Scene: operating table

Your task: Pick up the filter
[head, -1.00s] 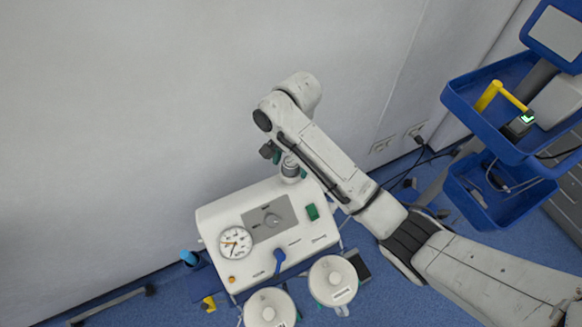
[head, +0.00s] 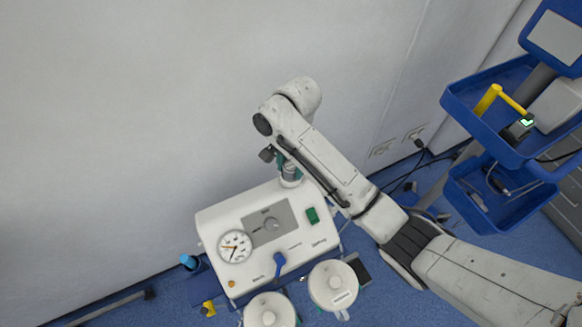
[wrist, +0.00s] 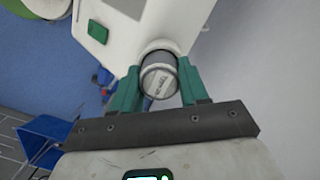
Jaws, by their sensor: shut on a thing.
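The filter (wrist: 159,80) is a short grey and white cylinder with printed text on its end, at the side of a white suction machine. My gripper (wrist: 156,88) has green fingers on either side of the filter in the wrist view and is shut on it. The filter still sits against the machine body (wrist: 128,45); whether it is loose cannot be told. In the head view, my gripper (head: 282,167) is at the machine's upper right corner, and the filter (head: 290,174) shows there partly covered by my arm.
The machine (head: 216,217) carries a gauge, a dial and a green switch, with two lidded jars (head: 333,286) in front. A wall stands close behind. A blue tray cart (head: 500,150) with a yellow handle is at the right. Cables run along the wall.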

